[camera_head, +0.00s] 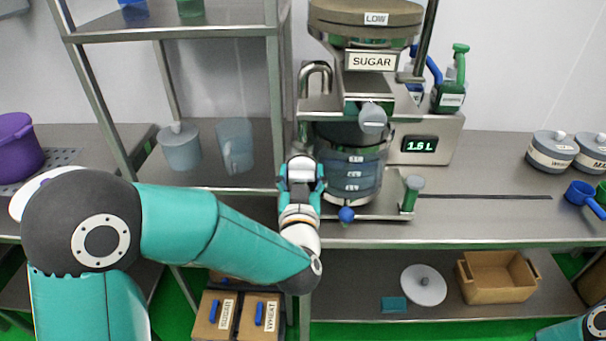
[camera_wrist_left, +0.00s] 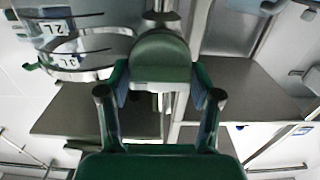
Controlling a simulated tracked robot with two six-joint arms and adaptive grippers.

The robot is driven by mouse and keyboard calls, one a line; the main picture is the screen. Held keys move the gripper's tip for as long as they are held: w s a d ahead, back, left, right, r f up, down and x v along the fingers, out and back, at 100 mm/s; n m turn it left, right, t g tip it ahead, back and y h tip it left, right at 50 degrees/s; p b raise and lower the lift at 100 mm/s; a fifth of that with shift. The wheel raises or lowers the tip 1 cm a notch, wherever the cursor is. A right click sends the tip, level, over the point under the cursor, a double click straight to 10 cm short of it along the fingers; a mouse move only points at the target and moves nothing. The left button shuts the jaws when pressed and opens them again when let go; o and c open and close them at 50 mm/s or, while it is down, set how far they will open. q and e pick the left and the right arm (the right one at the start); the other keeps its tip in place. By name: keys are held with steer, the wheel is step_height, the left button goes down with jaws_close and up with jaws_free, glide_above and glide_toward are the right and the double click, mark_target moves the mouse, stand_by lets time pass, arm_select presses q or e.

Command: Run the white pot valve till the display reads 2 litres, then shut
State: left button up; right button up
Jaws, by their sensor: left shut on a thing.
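The display (camera_head: 419,145) on the steel housing reads 1.6 L. A clear vessel with level marks (camera_head: 352,172) stands in front of it under the sugar hopper; its upside-down marks also show in the left wrist view (camera_wrist_left: 62,30). A curved steel pipe (camera_head: 317,70) rises just left of the hopper. My left gripper (camera_head: 302,165) is left of the vessel. In the left wrist view my left gripper (camera_wrist_left: 160,85) is shut on a rounded grey-green valve handle (camera_wrist_left: 160,58). I cannot tell the valve's colour as white. My right gripper is out of view.
The sugar hopper (camera_head: 371,61) overhangs the vessel. Lidded pots (camera_head: 552,151) and a blue scoop (camera_head: 582,194) are at the right.

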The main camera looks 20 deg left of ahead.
arm_select(q)
steer(key=shift+f+n+b, duration=0.15)
steer(key=shift+n+b, duration=0.25)
steer(key=shift+b, duration=0.3)
steer(key=n+b, duration=0.3)
steer(key=b, duration=0.1)
steer(key=shift+a+f+b, duration=0.1)
steer(key=shift+b, duration=0.2)
steer(key=shift+r+n+b, duration=0.2)
steer(key=shift+n+b, duration=0.9)
steer(key=shift+b, duration=0.05)
steer(key=o, duration=1)
steer(key=v, duration=1.2)
